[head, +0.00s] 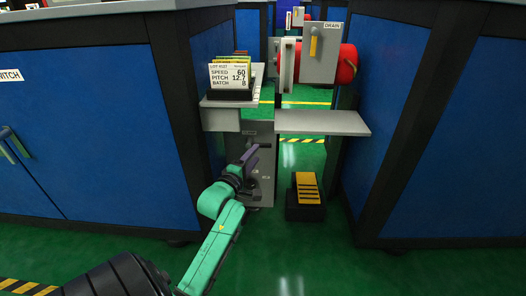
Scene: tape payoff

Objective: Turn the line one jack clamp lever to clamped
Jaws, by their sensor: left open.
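The grey jack post (265,184) stands in the gap between two blue cabinets, under a grey shelf. My left gripper (250,168), with a purple finger, is open against the view of the post's front. A short dark bar (265,146) shows at the post beside the purple finger; I cannot tell whether it is the clamp lever. The gripper hides part of the post, and no clamped marking can be read. Whether the gripper touches the post cannot be told. My right gripper is not in view.
Blue cabinets (85,135) and (385,100) flank the gap. A grey shelf (322,123) juts out right of the post. A grey box (315,65) marked DRAIN and a red drum (347,64) are above. A yellow-topped pedal (307,188) sits on the green floor.

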